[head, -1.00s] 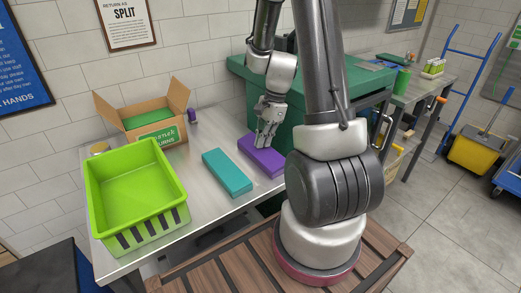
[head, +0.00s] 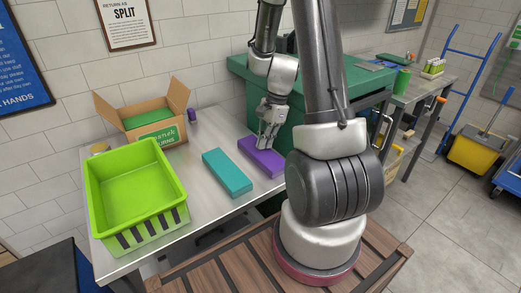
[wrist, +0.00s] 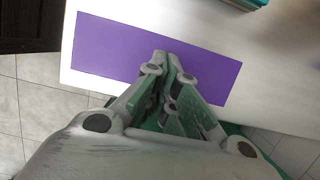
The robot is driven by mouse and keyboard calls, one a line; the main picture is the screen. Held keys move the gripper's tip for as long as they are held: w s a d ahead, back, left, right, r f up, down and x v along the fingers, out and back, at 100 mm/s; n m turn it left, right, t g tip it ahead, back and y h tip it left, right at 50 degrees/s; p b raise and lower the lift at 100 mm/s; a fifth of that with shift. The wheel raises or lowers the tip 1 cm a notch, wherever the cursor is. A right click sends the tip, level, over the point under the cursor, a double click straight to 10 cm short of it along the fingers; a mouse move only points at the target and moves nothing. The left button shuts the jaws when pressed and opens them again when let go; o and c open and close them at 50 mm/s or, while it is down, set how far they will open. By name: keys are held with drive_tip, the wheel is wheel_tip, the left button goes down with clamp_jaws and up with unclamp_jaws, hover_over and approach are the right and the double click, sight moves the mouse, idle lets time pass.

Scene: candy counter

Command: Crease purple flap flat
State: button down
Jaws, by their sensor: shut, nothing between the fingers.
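A flat purple box (head: 262,158) lies on the metal table near its right end, and it fills the upper middle of the wrist view (wrist: 115,45). My gripper (head: 266,147) is shut and empty, with its fingertips over the box, pointing down. In the wrist view the closed fingertips (wrist: 161,58) overlap the middle of the purple top. I cannot tell if they touch it. No separate flap edge shows on the purple top.
A teal box (head: 227,173) lies just left of the purple one. A lime green bin (head: 128,185) and an open cardboard box (head: 125,127) stand farther left on the table (head: 205,130). A green cabinet (head: 262,98) stands behind my gripper.

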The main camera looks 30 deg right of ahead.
drive_tip(key=v, duration=0.6)
drive_tip(key=shift+a+r, duration=0.25)
drive_tip(key=shift+r, duration=0.1)
idle(0.7)
